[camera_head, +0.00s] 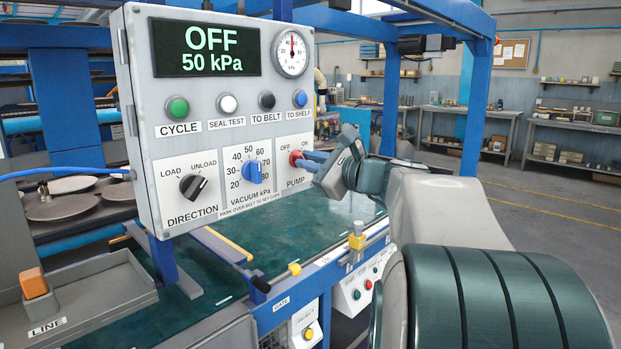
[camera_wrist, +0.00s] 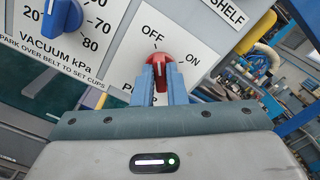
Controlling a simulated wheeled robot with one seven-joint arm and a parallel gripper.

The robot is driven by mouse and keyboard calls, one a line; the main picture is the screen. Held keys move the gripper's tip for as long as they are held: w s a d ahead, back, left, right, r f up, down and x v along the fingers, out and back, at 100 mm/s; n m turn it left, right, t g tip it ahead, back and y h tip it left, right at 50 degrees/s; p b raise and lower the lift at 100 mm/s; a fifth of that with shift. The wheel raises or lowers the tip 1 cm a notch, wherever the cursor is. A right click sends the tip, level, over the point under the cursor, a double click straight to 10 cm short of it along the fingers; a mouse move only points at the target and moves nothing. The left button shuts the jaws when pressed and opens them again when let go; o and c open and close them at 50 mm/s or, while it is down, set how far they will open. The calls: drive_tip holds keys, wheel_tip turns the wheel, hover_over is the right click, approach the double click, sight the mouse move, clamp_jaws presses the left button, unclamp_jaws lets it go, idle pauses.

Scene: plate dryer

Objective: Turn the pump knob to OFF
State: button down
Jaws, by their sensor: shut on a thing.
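The red pump knob (camera_head: 295,158) is at the lower right of the grey control panel (camera_head: 222,110), between its OFF and ON labels. In the wrist view the knob (camera_wrist: 153,58) shows just past my fingertips, with OFF above it and ON to its right. A white line on the knob runs roughly up and down, about in line with OFF; the fingers hide part of it. My gripper (camera_head: 304,160) has its blue fingers shut on the knob, one on each side, as the wrist view (camera_wrist: 160,76) also shows. The panel's display (camera_head: 206,49) reads OFF and 50 kPa.
The blue vacuum knob (camera_head: 252,172) is just left of the pump knob, and the black direction knob (camera_head: 193,186) is further left. Several push buttons sit above. A green belt (camera_head: 305,235) lies below the panel.

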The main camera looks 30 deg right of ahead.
drive_tip(key=shift+f+n+b, duration=0.15)
drive_tip(key=shift+n+b, duration=0.45)
drive_tip(key=shift+b, duration=0.05)
drive_tip(key=c, duration=1.5)
unclamp_jaws()
drive_tip(key=shift+o, duration=0.2)
drive_tip(key=shift+s, duration=0.1)
drive_tip(key=v, duration=1.3)
drive_tip(key=shift+s, duration=0.35)
